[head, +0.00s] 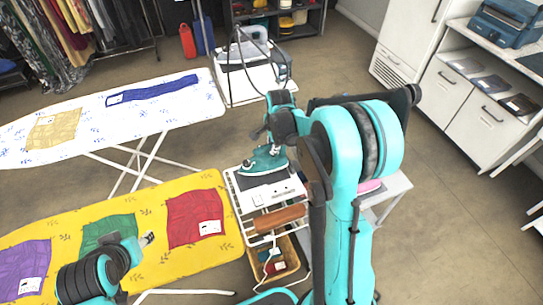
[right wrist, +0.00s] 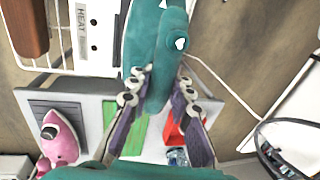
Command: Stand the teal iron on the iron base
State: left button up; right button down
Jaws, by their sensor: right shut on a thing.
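The teal iron (head: 264,160) is in my right gripper (head: 276,138), over the far end of the iron base (head: 268,192), a pale plate on a white wire rack. In the right wrist view my right gripper (right wrist: 150,85) is shut on the iron's handle (right wrist: 155,50), and the base's panel marked HEAT (right wrist: 98,40) lies just left of it. I cannot tell whether the iron touches the base. My left gripper (head: 148,239) is at the lower left, over the yellow ironing board, mostly hidden by its own arm; its jaws are unclear.
The yellow board (head: 150,195) carries red, green and purple cloths. A white board (head: 90,110) lies behind it. A pink iron (right wrist: 62,140) stands on a side table near the rack. Cabinets (head: 455,95) line the right.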

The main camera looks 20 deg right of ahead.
aim_at(272, 156)
notch_tip(272, 156, down, 4)
jog(key=shift+a+r+b, duration=0.15)
jog(key=shift+r+b, duration=0.05)
jog(key=shift+b, duration=0.45)
jog(key=shift+w+f, duration=0.15)
jog(key=shift+f, duration=0.15)
jog(key=shift+f, duration=0.1)
jog(key=c, duration=1.4)
grip_release()
jog(key=shift+o, duration=0.2)
